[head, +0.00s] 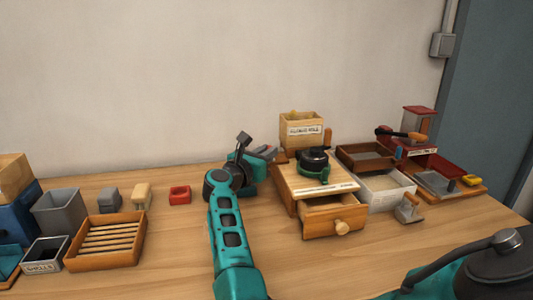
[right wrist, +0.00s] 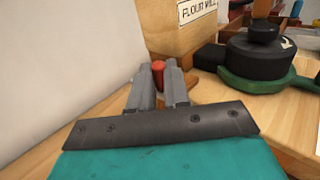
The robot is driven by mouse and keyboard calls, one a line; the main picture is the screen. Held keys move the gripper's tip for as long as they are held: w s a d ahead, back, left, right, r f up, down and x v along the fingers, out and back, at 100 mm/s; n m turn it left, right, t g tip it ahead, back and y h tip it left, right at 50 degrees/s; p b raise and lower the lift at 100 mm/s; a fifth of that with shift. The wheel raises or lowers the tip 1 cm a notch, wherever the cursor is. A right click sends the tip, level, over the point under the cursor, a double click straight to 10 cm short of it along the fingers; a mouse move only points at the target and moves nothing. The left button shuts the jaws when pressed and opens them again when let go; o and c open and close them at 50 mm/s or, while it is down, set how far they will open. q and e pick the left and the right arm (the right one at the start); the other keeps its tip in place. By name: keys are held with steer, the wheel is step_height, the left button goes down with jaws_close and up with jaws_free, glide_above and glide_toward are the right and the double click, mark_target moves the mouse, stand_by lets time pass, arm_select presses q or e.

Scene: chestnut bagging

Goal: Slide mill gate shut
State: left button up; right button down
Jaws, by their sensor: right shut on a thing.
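The flour mill has a wooden hopper (head: 302,131) with a "FLOUR MILL" label, standing behind a wooden base (head: 293,184). A black round part with a green rim (head: 314,160) sits on the base, and its front drawer (head: 333,219) is pulled out. My right gripper (head: 270,153) is at the hopper's left side. In the right wrist view its grey fingers (right wrist: 159,82) are shut on a small red knob (right wrist: 158,68) next to the hopper wall (right wrist: 175,35). The gate plate itself is hidden, so I cannot tell how far it is open. My left gripper is out of view.
Right of the mill are a brown tray (head: 365,157), a white box (head: 386,190) and a red machine (head: 418,125). At left are a slatted wooden tray (head: 105,241), a grey bin (head: 60,213) and a red block (head: 180,194). The table (head: 170,262) is clear in front.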

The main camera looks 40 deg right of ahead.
mark_target(285, 146)
steer(key=shift+s+d, duration=0.4)
steer(key=shift+d, duration=0.25)
steer(key=shift+s+d, duration=0.35)
steer(key=shift+d, duration=0.3)
steer(key=c, duration=1.1)
jaws_free()
steer(key=shift+a, duration=0.1)
steer(key=shift+a, duration=0.3)
steer(key=v, duration=1.2)
steer(key=shift+s+r, duration=0.1)
steer(key=shift+s, duration=0.05)
